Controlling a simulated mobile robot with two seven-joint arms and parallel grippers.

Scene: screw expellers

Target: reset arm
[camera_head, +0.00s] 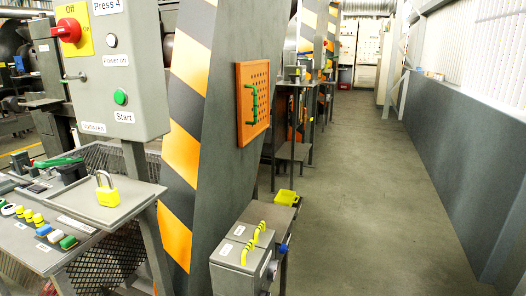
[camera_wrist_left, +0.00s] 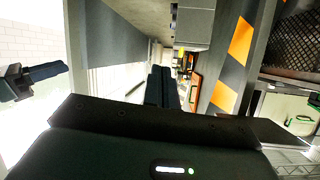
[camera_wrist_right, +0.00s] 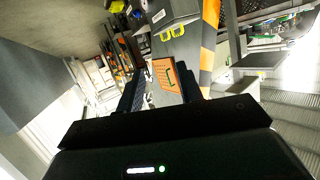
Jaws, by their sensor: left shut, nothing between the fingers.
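My left gripper (camera_wrist_left: 161,72) shows in the left wrist view with its two dark fingers close together and nothing between them. My right gripper (camera_wrist_right: 158,74) shows in the right wrist view with its fingers spread apart. Neither gripper shows in the head view.
In the head view, a control box with a red switch (camera_head: 134,70) stands left, above a panel with a yellow padlock (camera_head: 108,194). Grey boxes (camera_head: 232,254) stand low. The aisle floor (camera_head: 385,200) is clear.

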